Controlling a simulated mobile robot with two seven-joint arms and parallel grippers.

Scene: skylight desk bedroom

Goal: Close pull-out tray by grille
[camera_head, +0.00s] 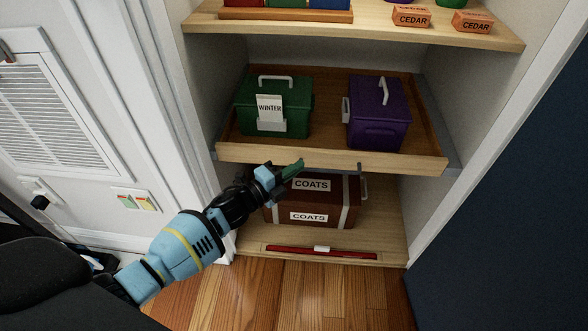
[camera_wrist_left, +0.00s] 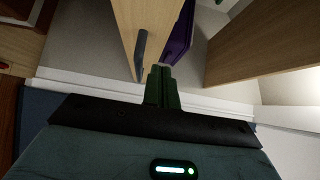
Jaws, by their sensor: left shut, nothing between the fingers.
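The pull-out tray (camera_head: 330,158) is a light wooden tray in the closet, on the level between the upper shelf and the bottom one. It looks at least partly pulled out, and its front board faces me. A small dark handle (camera_head: 359,168) hangs at the board's middle; it also shows in the left wrist view (camera_wrist_left: 140,52). My left gripper (camera_head: 294,166) is shut and empty, close to the front board, left of the handle. In the left wrist view its green fingertips (camera_wrist_left: 162,72) are near the board; contact cannot be told. The grille (camera_head: 45,105) is on the white wall at left. My right gripper is not in view.
A green WINTER box (camera_head: 290,103) and a purple box (camera_head: 378,112) stand on the tray. A brown COATS trunk (camera_head: 325,205) sits below, behind my gripper. A red item (camera_head: 320,253) lies at the bottom front. White door frame (camera_head: 480,160) is at right.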

